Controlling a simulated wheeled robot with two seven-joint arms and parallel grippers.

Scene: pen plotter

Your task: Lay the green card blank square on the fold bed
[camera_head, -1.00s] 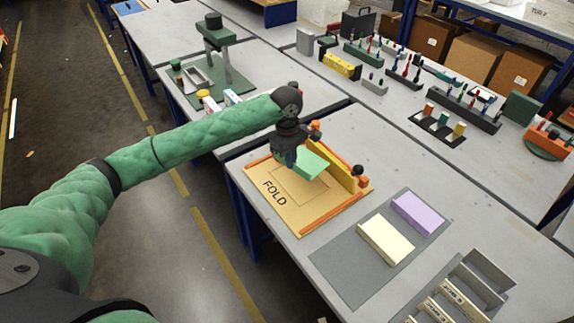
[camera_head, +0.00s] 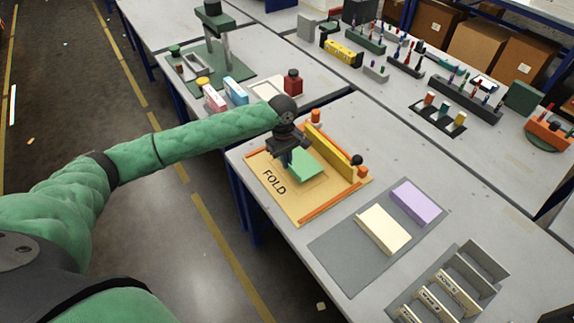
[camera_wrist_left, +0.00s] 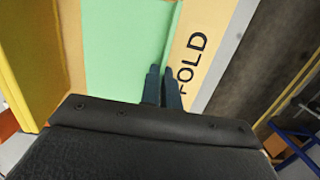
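The green card blank (camera_head: 306,166) is over the tan fold bed (camera_head: 322,193), near its middle and beside the yellow upright fence (camera_head: 330,150). My left gripper (camera_head: 291,158) points down at the card's near left edge. In the left wrist view the fingers (camera_wrist_left: 162,88) are close together on the edge of the green card (camera_wrist_left: 122,45), with the word FOLD on the bed just to the right. The card looks roughly flat and very low; I cannot tell whether it touches the bed. My right gripper is not in view.
Orange strips (camera_head: 331,203) edge the bed. A grey mat (camera_head: 347,255) to its right holds a cream block (camera_head: 383,229) and a lilac block (camera_head: 415,202). A rack (camera_head: 452,290) stands at the front right. A red bottle (camera_head: 292,83) stands behind the arm.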

